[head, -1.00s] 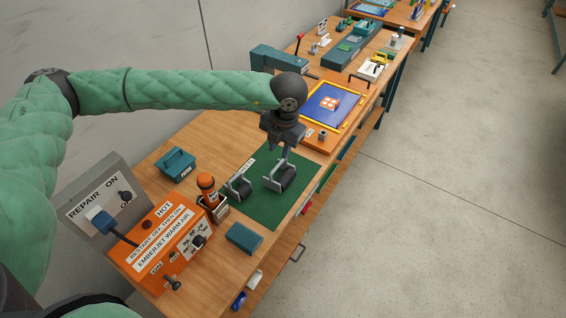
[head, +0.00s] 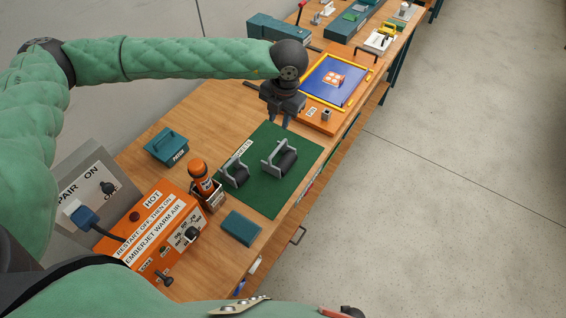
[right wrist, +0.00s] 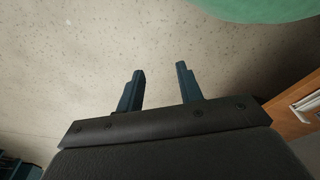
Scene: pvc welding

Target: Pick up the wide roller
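Two rollers with grey frames and black drums stand on a green mat (head: 266,198). The right one (head: 286,162) looks wider; the other, narrower roller (head: 236,176) stands to its left. My left gripper (head: 279,119) is over the mat's far edge, just beyond the wider roller and apart from it.
An orange warm-air unit (head: 160,235), an orange handheld tool (head: 201,177) in a holder and a teal block (head: 240,229) are near the mat. A teal patch box (head: 167,147) stands left. A blue panel in a yellow frame (head: 334,80) lies beyond the mat.

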